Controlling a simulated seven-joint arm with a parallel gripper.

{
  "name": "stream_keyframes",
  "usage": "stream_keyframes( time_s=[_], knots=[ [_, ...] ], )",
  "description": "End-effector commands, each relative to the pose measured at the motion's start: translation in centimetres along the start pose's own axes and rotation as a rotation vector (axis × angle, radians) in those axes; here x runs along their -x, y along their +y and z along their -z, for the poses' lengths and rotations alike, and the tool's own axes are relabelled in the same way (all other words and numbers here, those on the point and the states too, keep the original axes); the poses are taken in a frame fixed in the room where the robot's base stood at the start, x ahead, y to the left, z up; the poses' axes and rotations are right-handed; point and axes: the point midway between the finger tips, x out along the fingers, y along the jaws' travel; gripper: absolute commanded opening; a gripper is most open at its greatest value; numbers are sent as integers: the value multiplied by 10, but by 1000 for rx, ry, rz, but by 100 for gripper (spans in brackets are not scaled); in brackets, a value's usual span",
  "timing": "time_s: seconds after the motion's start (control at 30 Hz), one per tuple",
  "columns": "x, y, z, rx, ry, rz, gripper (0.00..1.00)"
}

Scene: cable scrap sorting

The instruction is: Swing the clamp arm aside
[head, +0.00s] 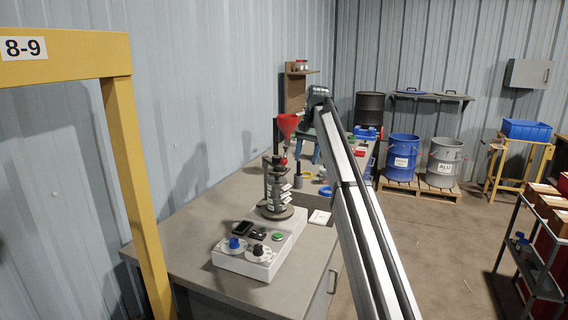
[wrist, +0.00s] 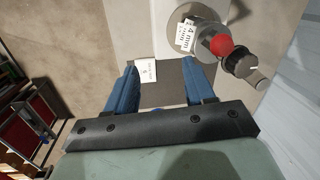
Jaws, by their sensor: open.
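The clamp arm's red ball knob (head: 284,161) shows at the top of a stack of dark sieves (head: 277,190) on a light grey machine base (head: 240,262). In the wrist view the red knob (wrist: 221,45) is at upper right, beside a dark grey part (wrist: 242,67) and a round plate marked 4 mm. My gripper (head: 307,146) is behind and right of the stack top in the head view. In the wrist view its blue fingers (wrist: 162,80) are wide apart and empty, with the knob outside them to the right. The clamp arm's full shape is hard to make out.
Blue, black and green controls sit on the machine base. A white card (head: 319,217) lies on the grey bench (head: 190,250). A yellow frame (head: 135,170) rises at left; drums stand farther back.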

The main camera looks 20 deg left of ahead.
Motion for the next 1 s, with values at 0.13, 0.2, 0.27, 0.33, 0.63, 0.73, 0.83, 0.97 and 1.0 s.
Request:
stream_keyframes(
  time_s=[0.13, 0.2, 0.27, 0.33, 0.63, 0.73, 0.83, 0.97, 1.0],
  knots=[
    [61, -42, -5, 34, 20, 30, 54],
    [78, -53, -9, 44, 25, 39, 54],
    [88, -59, -12, 50, 28, 45, 54],
    [95, -64, -14, 54, 30, 49, 54],
    [70, -67, -17, 57, 28, 50, 54],
    [53, -68, -16, 57, 29, 50, 54],
    [35, -68, -16, 57, 29, 50, 54],
    [12, -70, -15, 57, 30, 50, 54],
    [6, -70, -15, 57, 30, 50, 54]
  ],
)
